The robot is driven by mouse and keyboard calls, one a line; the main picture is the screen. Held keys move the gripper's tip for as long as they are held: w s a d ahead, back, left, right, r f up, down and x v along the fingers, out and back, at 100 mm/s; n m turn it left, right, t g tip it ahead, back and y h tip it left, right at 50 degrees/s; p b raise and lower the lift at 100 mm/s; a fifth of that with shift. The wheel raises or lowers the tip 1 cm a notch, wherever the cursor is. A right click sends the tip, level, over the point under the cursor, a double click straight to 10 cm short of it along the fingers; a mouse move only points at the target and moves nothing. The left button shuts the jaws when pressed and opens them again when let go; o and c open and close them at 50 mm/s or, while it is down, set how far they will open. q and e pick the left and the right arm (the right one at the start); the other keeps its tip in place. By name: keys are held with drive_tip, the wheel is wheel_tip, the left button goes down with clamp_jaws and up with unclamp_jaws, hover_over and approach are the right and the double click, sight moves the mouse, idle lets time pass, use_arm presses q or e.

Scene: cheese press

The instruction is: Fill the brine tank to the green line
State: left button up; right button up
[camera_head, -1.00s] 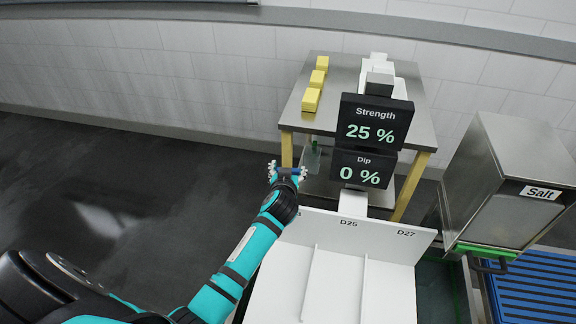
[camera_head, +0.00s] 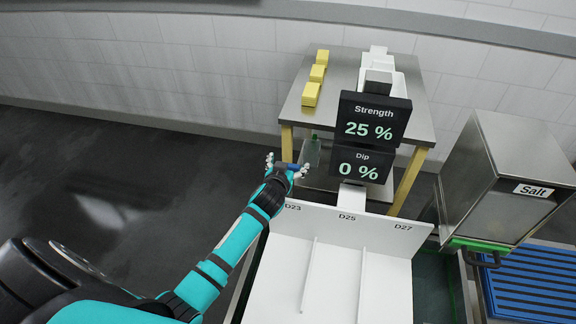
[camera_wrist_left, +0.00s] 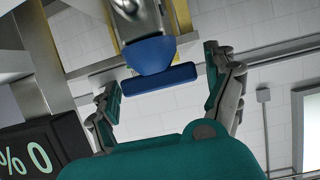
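My left gripper (camera_head: 286,165) is open at the front left of the steel table. In the left wrist view its two fingers (camera_wrist_left: 162,92) stand apart on either side of a blue handle (camera_wrist_left: 160,78) on a metal stem, with gaps visible. The blue handle is small and mostly hidden by the gripper in the head view. The brine tank (camera_head: 437,284) lies below, largely covered by a white divided rack (camera_head: 343,232); a green line (camera_head: 452,290) shows along its inner right side. The display (camera_head: 372,120) reads Strength 25 %, Dip 0 %. My right gripper is out of view.
A steel table (camera_head: 343,72) behind bears several yellow blocks (camera_head: 311,93). A clear bottle-like item (camera_head: 312,150) is beside the gripper. A steel salt bin (camera_head: 515,170) and blue slatted rack (camera_head: 535,285) stand right. The floor (camera_head: 110,200) at left is clear.

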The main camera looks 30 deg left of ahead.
use_arm(q)
drive_tip(key=shift+f, duration=0.1)
drive_tip(key=shift+s, duration=0.15)
drive_tip(key=v, duration=1.1)
drive_tip(key=shift+s+r, duration=0.25)
drive_tip(key=shift+s, duration=0.1)
drive_tip(key=shift+d, duration=0.1)
